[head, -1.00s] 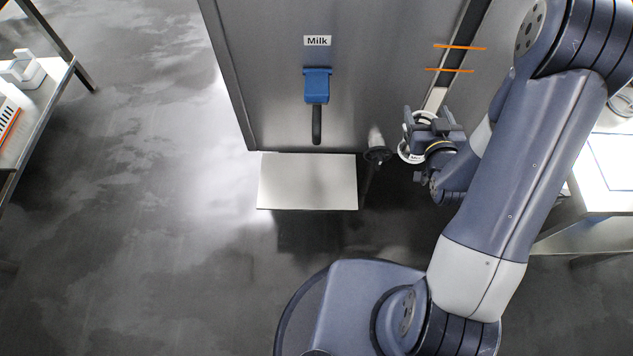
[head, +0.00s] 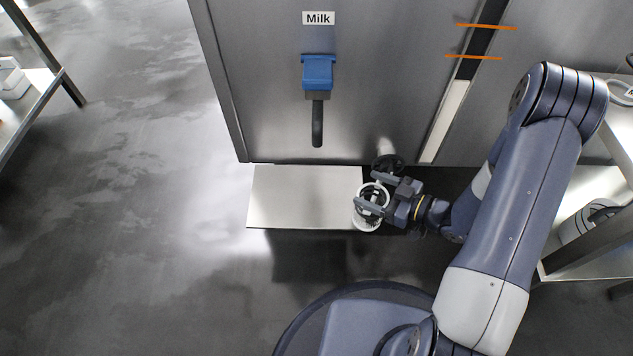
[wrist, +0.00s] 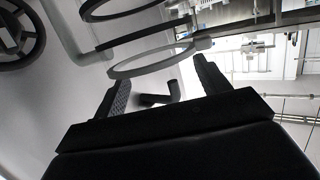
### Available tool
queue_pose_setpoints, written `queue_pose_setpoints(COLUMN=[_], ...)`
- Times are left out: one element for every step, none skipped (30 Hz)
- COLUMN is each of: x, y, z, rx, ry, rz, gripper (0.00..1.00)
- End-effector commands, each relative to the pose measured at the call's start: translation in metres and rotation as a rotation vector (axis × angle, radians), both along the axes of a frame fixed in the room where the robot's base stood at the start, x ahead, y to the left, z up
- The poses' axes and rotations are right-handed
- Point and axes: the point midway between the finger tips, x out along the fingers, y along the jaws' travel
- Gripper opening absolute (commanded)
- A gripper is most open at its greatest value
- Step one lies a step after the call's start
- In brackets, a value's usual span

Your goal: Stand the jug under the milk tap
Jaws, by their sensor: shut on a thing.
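The jug (head: 367,222) is white and round, seen from above with its open rim up. It is at the right end of the pale ledge (head: 300,200), overlapping its edge in the picture; I cannot tell whether it touches. My gripper (head: 369,191) is shut on the jug from the right and partly covers it. The milk tap (head: 318,72) is a blue block with a dark lever hanging down, above and left of the jug, under a "Milk" label. In the wrist view, pale and dark curved bands, seemingly the jug (wrist: 155,62), show just beyond my fingers (wrist: 160,88).
A black handwheel (head: 388,163) juts from the steel tank (head: 400,60) close behind the jug. A dark strip with orange marks (head: 474,57) runs down the tank. Shelves stand at the far left and right (head: 590,240). The ledge's left and middle are bare.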

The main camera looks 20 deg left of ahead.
Motion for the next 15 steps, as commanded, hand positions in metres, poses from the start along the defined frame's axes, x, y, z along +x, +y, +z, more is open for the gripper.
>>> queue_pose_setpoints(x=[0.002,0.004,0.007,0.009,0.010,0.013,0.015,0.017,0.020,0.022,0.025,0.027,0.029,0.032,0.034], y=[0.011,0.017,0.026,0.032,0.038,0.046,0.052,0.058,0.067,0.074,0.080,0.088,0.095,0.100,0.107], z=[-0.001,-0.001,-0.002,-0.002,-0.002,-0.002,-0.002,-0.002,-0.002,-0.002,-0.002,-0.002,-0.002,-0.002,-0.001], rx=[0.000,0.000,0.000,0.000,0.000,0.000,0.000,0.001,0.001,0.000,-0.001,0.002,0.001,0.000,0.001], ry=[-0.002,-0.003,-0.004,-0.004,-0.004,-0.003,-0.004,-0.004,-0.003,-0.004,-0.005,-0.004,-0.004,-0.004,-0.004], rz=[0.006,0.009,0.009,0.008,0.008,0.008,0.007,0.007,0.007,0.007,0.006,0.006,0.007,0.004,0.005], gripper=[0.34,0.34,0.34,0.34,0.34,0.34,0.34,0.34,0.34,0.34,0.34,0.34,0.34,0.34,0.34])
